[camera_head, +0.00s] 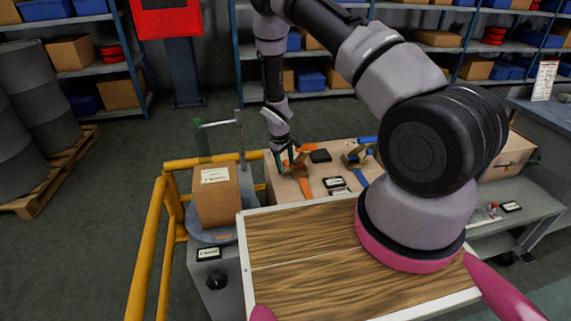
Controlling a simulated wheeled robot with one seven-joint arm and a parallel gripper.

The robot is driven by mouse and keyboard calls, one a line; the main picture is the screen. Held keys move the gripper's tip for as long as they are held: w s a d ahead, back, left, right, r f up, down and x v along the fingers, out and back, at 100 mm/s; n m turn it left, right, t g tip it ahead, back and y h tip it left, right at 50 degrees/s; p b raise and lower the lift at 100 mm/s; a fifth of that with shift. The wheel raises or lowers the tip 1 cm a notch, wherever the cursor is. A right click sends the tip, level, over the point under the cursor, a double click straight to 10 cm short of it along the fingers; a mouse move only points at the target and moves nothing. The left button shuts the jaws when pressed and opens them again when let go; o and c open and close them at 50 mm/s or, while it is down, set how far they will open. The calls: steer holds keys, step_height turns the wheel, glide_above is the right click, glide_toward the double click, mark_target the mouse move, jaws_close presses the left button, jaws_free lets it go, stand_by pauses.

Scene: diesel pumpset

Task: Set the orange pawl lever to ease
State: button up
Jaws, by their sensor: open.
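The orange pawl lever (305,187) is a small orange bar at the brass-coloured mechanism on the left of the pale bench. More orange shows just above it, beside my fingers. My gripper (286,160) hangs down over this mechanism with its teal-tipped fingers apart. It is open and at or very near the orange part; I cannot tell whether it touches. The fingers partly cover the mechanism. Small black labels (334,182) lie right of the lever, too small to read.
A second brass mechanism with a blue lever (361,178) stands to the right. A black block (320,155) lies between them. A cardboard box (215,195) stands on a round plate at left, beside a yellow rail (146,247). A grey side shelf is at right.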

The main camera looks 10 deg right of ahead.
jaws_close()
stand_by(1.5)
